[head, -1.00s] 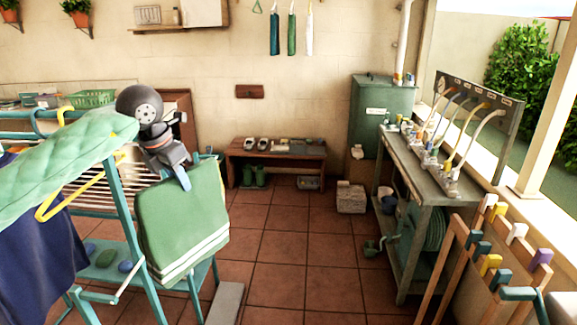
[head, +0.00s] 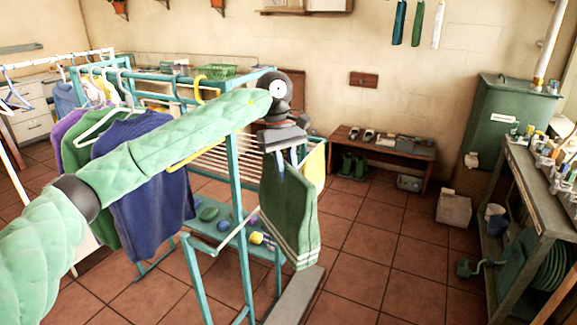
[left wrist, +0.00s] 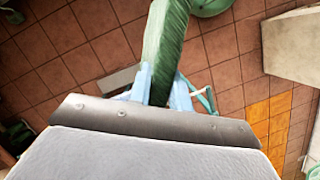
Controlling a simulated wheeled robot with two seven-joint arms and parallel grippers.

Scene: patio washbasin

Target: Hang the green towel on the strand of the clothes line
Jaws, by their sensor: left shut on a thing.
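The green towel (head: 287,215), with pale stripes near its lower edge, hangs from my left gripper (head: 281,160), whose light blue fingers are shut on its top. In the left wrist view the towel (left wrist: 166,45) runs away from between the fingers (left wrist: 160,90). The towel hangs clear of the floor, just right of a teal rack post. Several thin pale strands (head: 215,155) run across the teal frame behind my left arm. I cannot tell which is the task's strand. My right gripper is out of view.
The teal rack (head: 240,210) stands close left of the towel, with a blue shirt (head: 150,205) and other clothes on hangers. A yellow cloth (head: 315,165) shows behind the towel. A low bench (head: 380,150) stands at the wall. Tiled floor is free right of the towel.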

